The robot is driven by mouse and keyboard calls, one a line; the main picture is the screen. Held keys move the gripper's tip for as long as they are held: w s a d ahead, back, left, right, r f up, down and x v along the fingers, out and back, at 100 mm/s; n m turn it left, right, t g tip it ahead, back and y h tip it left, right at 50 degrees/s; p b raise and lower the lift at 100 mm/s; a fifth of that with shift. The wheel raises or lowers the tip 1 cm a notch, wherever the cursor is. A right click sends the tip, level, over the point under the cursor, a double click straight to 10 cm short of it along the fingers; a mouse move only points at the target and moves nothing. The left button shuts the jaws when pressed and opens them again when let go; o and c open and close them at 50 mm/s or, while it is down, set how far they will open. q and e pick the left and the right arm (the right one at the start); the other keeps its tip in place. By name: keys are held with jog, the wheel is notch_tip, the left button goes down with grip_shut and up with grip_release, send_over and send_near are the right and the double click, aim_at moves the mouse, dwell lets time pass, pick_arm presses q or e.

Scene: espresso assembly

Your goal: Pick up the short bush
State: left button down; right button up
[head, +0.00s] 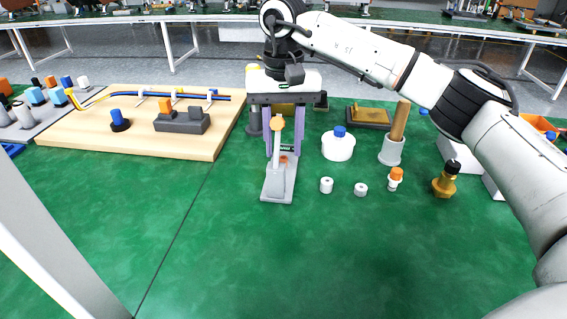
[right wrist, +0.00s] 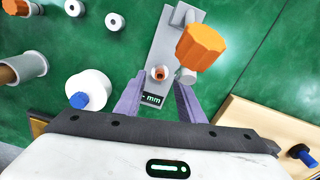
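Two small white bushes stand on the green table in the head view, a taller-looking one (head: 326,185) and a shorter-looking one (head: 361,189). Both show at the top left of the right wrist view, the shorter-looking one (right wrist: 74,8) left of the other (right wrist: 114,21). My right gripper (head: 283,155) is open, its purple fingers pointing down over a grey gauge stand (head: 277,185), left of both bushes. In the right wrist view, a small orange-topped piece (right wrist: 158,73) on the stand shows between the open fingertips (right wrist: 159,82); I cannot tell contact. My left gripper is not in view.
The stand's orange knob (right wrist: 203,46) rises close to the fingers. A white pot with a blue knob (head: 338,147), a grey cup with a wooden handle (head: 391,150), an orange-topped part (head: 395,178) and a brass part (head: 446,180) stand right. A wooden board (head: 75,135) lies left. The front table is clear.

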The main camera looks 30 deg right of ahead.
notch_tip(320, 180, down, 2)
grip_shut()
dwell(0.3)
